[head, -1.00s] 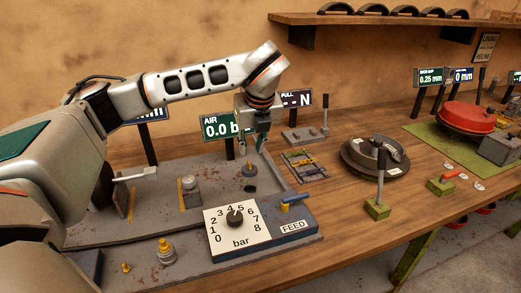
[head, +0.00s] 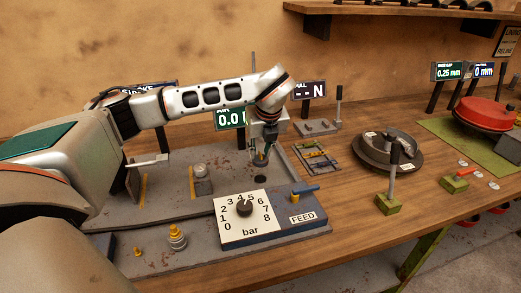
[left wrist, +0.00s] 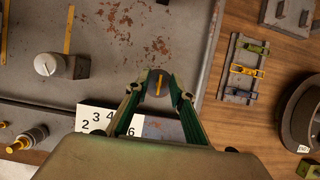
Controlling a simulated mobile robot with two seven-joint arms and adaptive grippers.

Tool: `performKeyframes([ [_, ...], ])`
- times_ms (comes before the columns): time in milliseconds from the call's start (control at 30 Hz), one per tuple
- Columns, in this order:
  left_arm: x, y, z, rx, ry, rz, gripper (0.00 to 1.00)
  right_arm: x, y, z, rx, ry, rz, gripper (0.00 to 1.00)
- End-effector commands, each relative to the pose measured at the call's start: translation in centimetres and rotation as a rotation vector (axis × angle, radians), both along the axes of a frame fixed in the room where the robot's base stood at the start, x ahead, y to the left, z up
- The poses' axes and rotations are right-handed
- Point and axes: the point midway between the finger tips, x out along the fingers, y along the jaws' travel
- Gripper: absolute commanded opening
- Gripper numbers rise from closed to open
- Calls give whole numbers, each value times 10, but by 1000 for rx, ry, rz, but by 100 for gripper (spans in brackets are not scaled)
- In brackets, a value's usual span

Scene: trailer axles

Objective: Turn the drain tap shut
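My right gripper is not in view.
A grey knob (head: 202,186) is to the left on the plate (head: 165,215). The AIR display (head: 228,118) is behind. A round dark drum (head: 378,150) stands right on the wooden bench.

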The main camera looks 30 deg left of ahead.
Motion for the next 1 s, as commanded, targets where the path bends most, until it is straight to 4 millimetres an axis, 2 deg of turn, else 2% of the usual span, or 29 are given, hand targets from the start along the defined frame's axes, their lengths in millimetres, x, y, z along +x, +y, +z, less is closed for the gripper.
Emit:
performKeyframes([
  [33,0,0,0,0,0,0,23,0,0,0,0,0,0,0],
  [67,0,0,0,0,0,0,18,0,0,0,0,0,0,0],
  [133,0,0,0,0,0,0,0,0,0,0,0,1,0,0],
  [567,-1,0,0,-1,1,-32,0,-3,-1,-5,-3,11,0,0],
  [767,-1,1,1,0,1,-132,0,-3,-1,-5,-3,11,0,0],
  [1000,-1,1,0,0,0,-336,0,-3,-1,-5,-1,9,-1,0],
])
